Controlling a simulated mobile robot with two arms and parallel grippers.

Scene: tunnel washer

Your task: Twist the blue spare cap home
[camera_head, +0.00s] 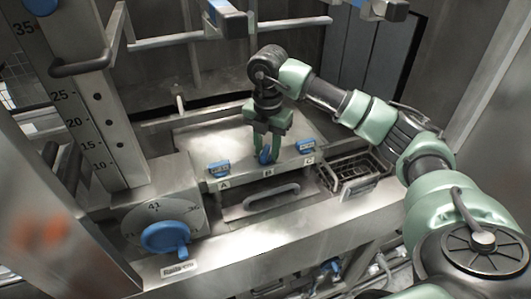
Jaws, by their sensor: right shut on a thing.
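My right gripper (266,153) points down over the metal ledge, at the middle position marked B. It is shut on a blue cap (265,157), which shows upright between and below the fingers. Whether the cap is fully seated is hidden by the fingers. Two other blue caps lie flat on the same ledge: one at the mark A (219,169) on the left, one at the mark C (306,146) on the right. My left gripper is not in view.
A large blue knob (165,238) on a round dial stands at the front left. A bar handle (271,196) is on the panel below the ledge. A wire basket (357,172) sits to the right. A numbered scale column (85,110) rises at the left.

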